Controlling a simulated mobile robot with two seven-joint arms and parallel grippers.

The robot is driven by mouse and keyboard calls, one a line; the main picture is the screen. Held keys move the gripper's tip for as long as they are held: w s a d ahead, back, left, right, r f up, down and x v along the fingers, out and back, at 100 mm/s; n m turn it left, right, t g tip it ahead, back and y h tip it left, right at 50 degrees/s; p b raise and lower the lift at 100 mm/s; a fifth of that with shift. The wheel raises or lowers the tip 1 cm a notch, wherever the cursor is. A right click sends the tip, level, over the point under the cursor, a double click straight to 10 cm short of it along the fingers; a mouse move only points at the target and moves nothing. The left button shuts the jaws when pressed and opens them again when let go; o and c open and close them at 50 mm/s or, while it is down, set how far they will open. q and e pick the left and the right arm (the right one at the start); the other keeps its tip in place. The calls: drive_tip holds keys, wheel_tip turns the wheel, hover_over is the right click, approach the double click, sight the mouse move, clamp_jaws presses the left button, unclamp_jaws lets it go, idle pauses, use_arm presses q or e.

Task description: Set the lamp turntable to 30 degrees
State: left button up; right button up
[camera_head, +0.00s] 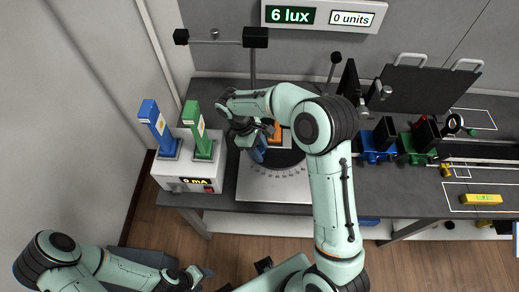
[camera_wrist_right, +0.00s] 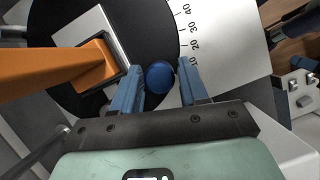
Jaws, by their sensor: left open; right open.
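The lamp turntable is a black disc (camera_wrist_right: 100,20) on a white plate (camera_head: 275,190) with a degree scale along its rim. In the right wrist view the marks 10, 20, 30 and 40 are readable. An orange lamp (camera_wrist_right: 60,70) stands on the disc and shows partly in the head view (camera_head: 275,135). A round blue knob (camera_wrist_right: 160,77) sits near the disc's rim, close to the 10 mark. My right gripper (camera_wrist_right: 159,68) is open with its blue fingers on either side of the knob. My left gripper (camera_head: 203,274) is open and empty, low at the left, off the table.
A white box (camera_head: 192,178) reading 0 mA with blue and green levers stands left of the turntable. A display (camera_head: 325,14) at the back reads 6 lux and 0 units. Blue and green holders (camera_head: 376,142) and a yellow block (camera_head: 481,199) are at the right.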

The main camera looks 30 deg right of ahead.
sight(277, 162)
drive_tip(key=shift+f, duration=0.1)
clamp_jaws()
use_arm(q)
drive_tip(key=shift+f, duration=0.1)
use_arm(e)
drive_tip(key=shift+s, duration=0.1)
drive_tip(key=shift+s+d+n+t+h+b, duration=0.2)
drive_tip(key=shift+s+d+n+b, duration=0.1)
drive_tip(key=shift+s+n, duration=0.3)
drive_tip(key=shift+s+d+n+t+h+b, duration=0.15)
drive_tip(key=shift+s+n+t+h+b, duration=0.2)
drive_tip(key=shift+n, duration=0.45)
use_arm(q)
drive_tip(key=shift+s+f+b, duration=0.35)
drive_tip(key=shift+s+f, duration=0.6)
drive_tip(key=shift+f, duration=0.3)
use_arm(e)
drive_tip(key=shift+s+d+n+t, duration=0.25)
drive_tip(key=shift+s+d+n, duration=0.2)
drive_tip(key=shift+n, duration=0.3)
drive_tip(key=shift+s+d+n+t, duration=0.2)
drive_tip(key=shift+s+d+n, duration=0.15)
drive_tip(key=shift+s+n, duration=0.3)
drive_tip(key=shift+w, duration=0.1)
